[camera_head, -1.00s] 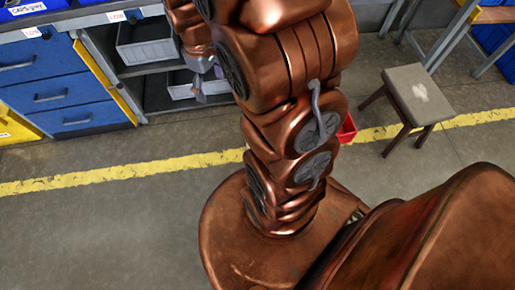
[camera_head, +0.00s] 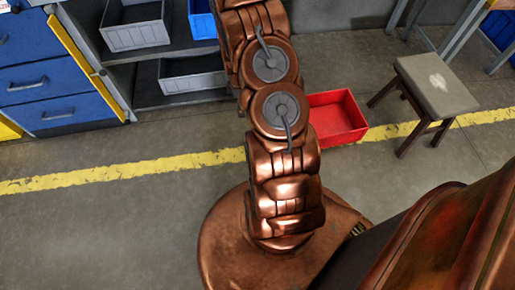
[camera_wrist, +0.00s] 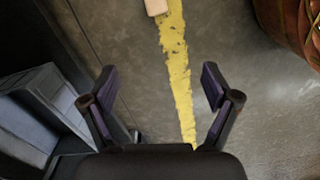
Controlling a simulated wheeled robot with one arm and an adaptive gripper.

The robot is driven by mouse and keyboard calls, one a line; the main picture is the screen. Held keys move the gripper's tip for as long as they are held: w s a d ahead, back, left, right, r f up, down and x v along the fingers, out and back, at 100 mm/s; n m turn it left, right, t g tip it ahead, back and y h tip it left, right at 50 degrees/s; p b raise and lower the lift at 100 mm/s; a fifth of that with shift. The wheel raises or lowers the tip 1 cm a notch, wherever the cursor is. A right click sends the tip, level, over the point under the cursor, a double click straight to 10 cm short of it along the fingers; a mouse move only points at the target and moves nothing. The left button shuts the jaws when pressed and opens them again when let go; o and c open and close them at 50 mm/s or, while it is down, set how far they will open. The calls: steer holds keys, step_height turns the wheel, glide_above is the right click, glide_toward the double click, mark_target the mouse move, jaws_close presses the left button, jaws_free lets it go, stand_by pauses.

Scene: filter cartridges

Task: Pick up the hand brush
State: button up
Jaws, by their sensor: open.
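I cannot make out the hand brush for certain in either view. In the wrist view a pale, rounded block-like thing (camera_wrist: 156,7) lies over the yellow floor line, cut off by the top edge; I cannot tell whether it is part of the brush. My gripper (camera_wrist: 158,84) is open and empty, its two dark fingers spread wide above the grey floor. In the head view my gripper does not show; my copper arm rises through the middle and hides part of the floor and shelf.
A red bin (camera_head: 338,116) is on the floor by the yellow line (camera_head: 105,174), partly behind my arm. A stool (camera_head: 436,84) stands to its right. Grey bins (camera_head: 136,36) sit on the shelf beside blue drawers (camera_head: 60,112). Open floor lies at the left front.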

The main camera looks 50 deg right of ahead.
steer(key=s+d+f+b, duration=0.1)
steer(key=f+b, duration=0.1)
steer(key=f, duration=0.5)
steer(key=s+d+f+n+b, duration=0.1)
steer(key=d+f+b, duration=0.1)
steer(key=f, duration=0.6)
steer(key=s+d+f+n+b, duration=0.1)
steer(key=f+b, duration=0.1)
steer(key=f, duration=0.6)
steer(key=shift+s+d+b, duration=0.1)
steer(key=shift+d+b, duration=0.25)
steer(key=shift+s+f+b, duration=0.2)
steer(key=shift+f+b, duration=0.95)
steer(key=shift+f, duration=0.75)
steer(key=shift+s+f+b, duration=0.15)
steer(key=shift+f+b, duration=0.95)
steer(key=shift+f, duration=0.75)
steer(key=c, duration=1.4)
